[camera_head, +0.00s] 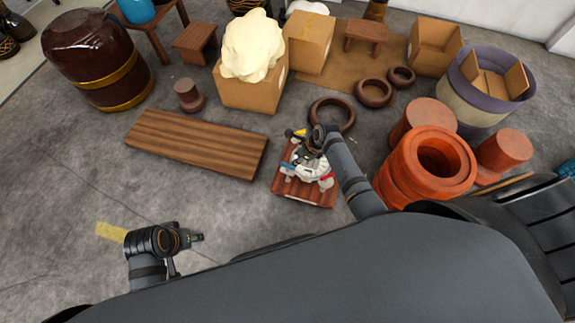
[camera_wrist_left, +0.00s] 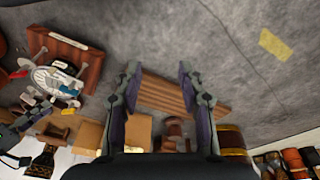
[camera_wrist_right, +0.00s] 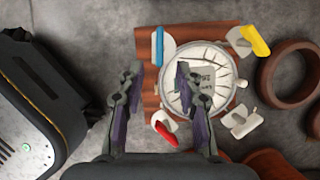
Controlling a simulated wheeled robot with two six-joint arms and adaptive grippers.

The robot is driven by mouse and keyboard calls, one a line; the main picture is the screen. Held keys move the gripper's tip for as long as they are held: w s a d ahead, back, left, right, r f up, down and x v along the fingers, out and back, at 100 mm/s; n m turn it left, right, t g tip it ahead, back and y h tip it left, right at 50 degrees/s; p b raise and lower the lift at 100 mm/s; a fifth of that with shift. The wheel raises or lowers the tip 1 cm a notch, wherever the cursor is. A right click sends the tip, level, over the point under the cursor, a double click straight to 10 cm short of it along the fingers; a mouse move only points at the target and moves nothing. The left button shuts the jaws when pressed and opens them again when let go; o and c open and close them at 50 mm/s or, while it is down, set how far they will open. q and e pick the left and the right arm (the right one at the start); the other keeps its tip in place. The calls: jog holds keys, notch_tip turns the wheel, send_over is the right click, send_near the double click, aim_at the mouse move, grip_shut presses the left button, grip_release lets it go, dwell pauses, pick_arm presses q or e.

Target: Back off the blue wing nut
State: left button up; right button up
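A white round drum head (camera_wrist_right: 208,82) in a metal ring sits on a reddish-brown wooden stand (camera_head: 308,196). Wing nuts in several colours sit around its rim. The blue wing nut (camera_wrist_right: 162,50) is at the upper left of the rim in the right wrist view, and its blue shows in the head view (camera_head: 288,166). My right gripper (camera_wrist_right: 158,70) is open above the drum. A red wing nut (camera_wrist_right: 165,132) and a yellow one (camera_wrist_right: 255,40) are also there. My left gripper (camera_wrist_left: 158,68) is open and empty, away from the drum.
A low wooden bench (camera_head: 195,145) lies left of the stand. Orange clay pots (camera_head: 398,182) stand close on the right, and a dark ring (camera_head: 345,106) lies behind. Cardboard boxes (camera_head: 250,96) are farther back. The floor at front left is clear.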

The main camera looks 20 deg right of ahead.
aim_at(288, 165)
jog(key=b+x, duration=0.4)
jog(key=x, duration=0.3)
jog(key=shift+f, duration=0.4)
jog(key=shift+w+a+f+b, duration=0.1)
jog(key=shift+a+f+b, duration=0.1)
jog(key=shift+f+b, duration=0.25)
pick_arm(q)
notch_tip(288, 165, down, 6)
jog(key=w+d+t+h, duration=0.1)
jog(key=d+t, duration=0.1)
jog(key=t, duration=0.1)
jog(key=shift+w, duration=0.3)
jog(key=shift+r, duration=0.1)
pick_arm(e)
grip_shut()
